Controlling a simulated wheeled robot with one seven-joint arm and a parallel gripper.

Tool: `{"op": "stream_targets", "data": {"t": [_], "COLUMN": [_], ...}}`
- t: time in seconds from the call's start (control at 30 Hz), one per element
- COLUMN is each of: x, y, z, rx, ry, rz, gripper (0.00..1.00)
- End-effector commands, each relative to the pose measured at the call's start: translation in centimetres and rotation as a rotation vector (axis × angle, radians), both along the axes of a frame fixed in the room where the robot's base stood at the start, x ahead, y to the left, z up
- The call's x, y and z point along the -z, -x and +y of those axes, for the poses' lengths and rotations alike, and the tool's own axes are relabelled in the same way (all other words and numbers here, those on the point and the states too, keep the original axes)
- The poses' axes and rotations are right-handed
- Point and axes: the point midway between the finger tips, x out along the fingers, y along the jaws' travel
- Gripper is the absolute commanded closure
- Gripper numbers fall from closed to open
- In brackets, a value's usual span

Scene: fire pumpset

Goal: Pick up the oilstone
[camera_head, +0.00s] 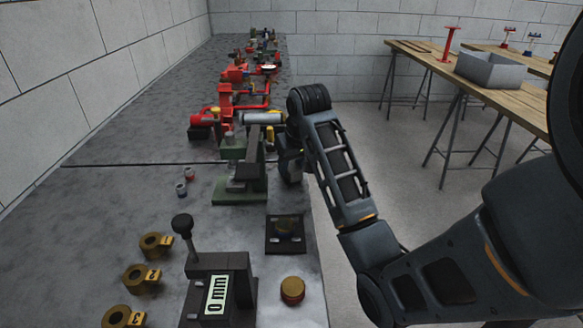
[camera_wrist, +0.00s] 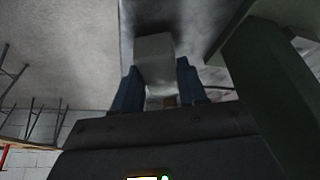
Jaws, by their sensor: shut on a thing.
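A light grey block (camera_wrist: 154,60), which I take to be the oilstone, sits between the two dark blue fingers of my gripper (camera_wrist: 157,82) in the wrist view. The fingers are shut on it. In the head view my gripper (camera_head: 291,166) is at the right edge of the long grey bench, close beside a green-based stand with a dark column (camera_head: 247,172). The oilstone cannot be made out clearly there, as my wrist and fingers hide it.
The green stand also shows close at the right of the wrist view (camera_wrist: 268,90). Red pump parts (camera_head: 228,95) stand farther back.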

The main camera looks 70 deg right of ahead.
Motion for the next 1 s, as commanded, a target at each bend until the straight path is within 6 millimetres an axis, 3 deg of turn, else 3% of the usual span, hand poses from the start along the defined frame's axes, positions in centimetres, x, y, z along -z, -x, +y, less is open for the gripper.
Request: {"op": "stream_targets", "data": {"t": [0.2, 0.5, 0.7, 1.0], "x": [-3.4, -7.8, -9.5, -10.2], "y": [-0.1, 6.0, 9.0, 10.8], "z": [-0.1, -2.4, -3.5, -4.3], "rx": [-0.002, 0.004, 0.004, 0.000], "ry": [0.005, -0.002, -0.001, 0.000], "rz": [-0.004, 0.000, -0.001, 0.000], "gripper": [0.95, 0.95, 0.95, 0.95]}}
